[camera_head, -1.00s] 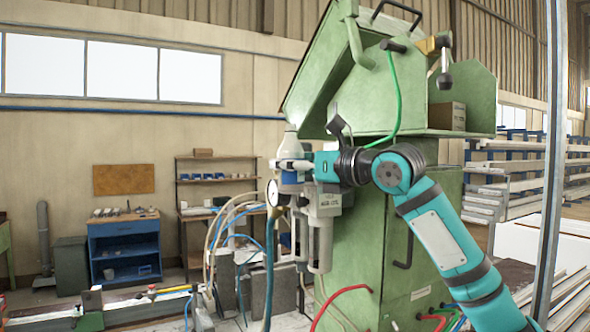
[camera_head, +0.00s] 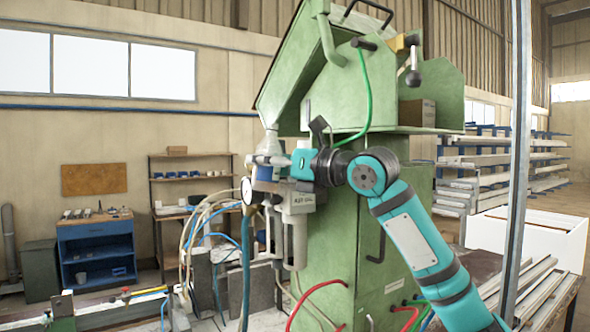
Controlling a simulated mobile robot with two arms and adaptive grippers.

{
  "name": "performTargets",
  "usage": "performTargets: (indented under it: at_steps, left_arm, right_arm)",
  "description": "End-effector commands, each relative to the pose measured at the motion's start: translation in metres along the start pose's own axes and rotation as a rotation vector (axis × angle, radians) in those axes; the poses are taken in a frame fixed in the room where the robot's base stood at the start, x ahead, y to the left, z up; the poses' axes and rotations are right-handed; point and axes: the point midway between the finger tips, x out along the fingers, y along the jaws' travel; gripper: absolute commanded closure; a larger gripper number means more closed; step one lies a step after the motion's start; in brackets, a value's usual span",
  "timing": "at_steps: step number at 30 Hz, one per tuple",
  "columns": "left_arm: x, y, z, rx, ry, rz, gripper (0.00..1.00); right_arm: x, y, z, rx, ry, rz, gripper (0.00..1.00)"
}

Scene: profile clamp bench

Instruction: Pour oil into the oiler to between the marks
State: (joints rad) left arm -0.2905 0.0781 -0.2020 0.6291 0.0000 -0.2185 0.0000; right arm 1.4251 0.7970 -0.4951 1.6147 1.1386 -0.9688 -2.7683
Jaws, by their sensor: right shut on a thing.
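My right gripper (camera_head: 272,163) is shut on a small bottle with a grey cone-shaped top (camera_head: 270,144) and a blue band lower down. The bottle looks about upright, its lower part half hidden by the fingers. Directly behind or below it is the air unit with the oiler (camera_head: 297,201), a grey block with clear hanging bowls (camera_head: 299,245), fixed at the green machine's left side. I cannot tell whether the bottle touches it. The oil level and the marks are too small to see. My left gripper is not in view.
A round gauge (camera_head: 247,190) and several hoses (camera_head: 205,225) sit left of the air unit. The green machine (camera_head: 335,255) stands close behind my right arm. A metal post (camera_head: 518,150) rises at the right. A blue workbench (camera_head: 97,250) stands far left.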

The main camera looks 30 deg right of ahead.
Motion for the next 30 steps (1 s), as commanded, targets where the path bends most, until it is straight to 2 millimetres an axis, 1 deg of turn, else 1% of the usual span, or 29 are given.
performTargets:
  at_steps: [4,12,21,27,30]
  left_arm:
    - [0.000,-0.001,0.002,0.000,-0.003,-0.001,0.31]
    - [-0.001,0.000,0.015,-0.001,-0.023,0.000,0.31]
    - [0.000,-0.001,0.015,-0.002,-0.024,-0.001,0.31]
    - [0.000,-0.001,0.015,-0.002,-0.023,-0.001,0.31]
    - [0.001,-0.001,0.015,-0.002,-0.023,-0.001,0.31]
  right_arm:
    - [0.001,-0.001,0.005,0.096,-0.014,0.001,0.92]
    - [0.000,-0.005,0.013,0.270,-0.037,0.002,0.92]
    - [-0.001,-0.011,0.024,0.463,-0.062,0.004,0.92]
    - [0.000,-0.005,0.031,0.590,-0.079,0.005,0.92]
    - [0.000,-0.004,0.027,0.655,-0.085,0.004,0.92]
